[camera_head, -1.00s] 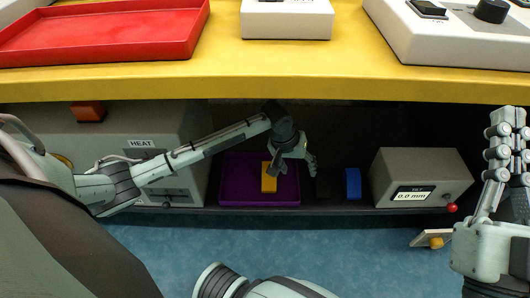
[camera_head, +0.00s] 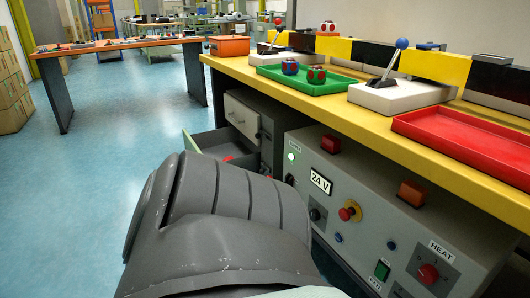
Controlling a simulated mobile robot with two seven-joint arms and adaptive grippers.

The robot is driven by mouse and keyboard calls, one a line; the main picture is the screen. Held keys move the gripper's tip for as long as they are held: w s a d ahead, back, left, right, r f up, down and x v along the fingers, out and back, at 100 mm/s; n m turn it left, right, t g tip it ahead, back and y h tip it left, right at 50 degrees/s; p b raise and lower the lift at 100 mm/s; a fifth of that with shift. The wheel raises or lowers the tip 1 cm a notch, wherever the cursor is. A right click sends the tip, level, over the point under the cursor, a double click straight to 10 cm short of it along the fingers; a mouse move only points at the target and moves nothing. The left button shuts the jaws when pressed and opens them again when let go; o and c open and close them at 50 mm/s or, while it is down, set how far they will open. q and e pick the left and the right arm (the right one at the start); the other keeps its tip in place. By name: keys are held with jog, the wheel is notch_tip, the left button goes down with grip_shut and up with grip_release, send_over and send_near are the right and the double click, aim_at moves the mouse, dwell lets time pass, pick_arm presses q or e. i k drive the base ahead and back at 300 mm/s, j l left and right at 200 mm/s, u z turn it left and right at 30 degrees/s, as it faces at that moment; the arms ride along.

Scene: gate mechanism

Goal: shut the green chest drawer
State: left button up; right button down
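A chest (camera_head: 267,126) stands under the yellow workbench, left of the grey control box. Its upper drawer (camera_head: 241,117) has a pale front and looks shut. Below it, a grey-green drawer (camera_head: 206,141) is pulled out to the left, into the aisle. Something red (camera_head: 228,158) shows at the drawer's near side; I cannot tell whether it lies inside. My own large grey arm part fills the lower middle and hides the drawer's near part. Neither of my grippers is in view.
The workbench (camera_head: 345,113) runs along the right, with a green tray (camera_head: 300,83) and a red tray (camera_head: 480,138) on top. The grey control box (camera_head: 370,185) with knobs is below it. The blue floor (camera_head: 90,190) at left is clear. An orange table (camera_head: 110,45) stands farther back.

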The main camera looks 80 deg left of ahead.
aim_at(220, 144)
jog(key=u, duration=1.8)
jog(key=l+u, duration=0.1)
jog(key=u, duration=0.4)
jog(key=l+u, duration=0.15)
jog(key=u, duration=0.35)
jog(key=l+u, duration=0.1)
jog(key=u, duration=0.4)
jog(key=k+l, duration=0.1)
jog(key=l, duration=0.3)
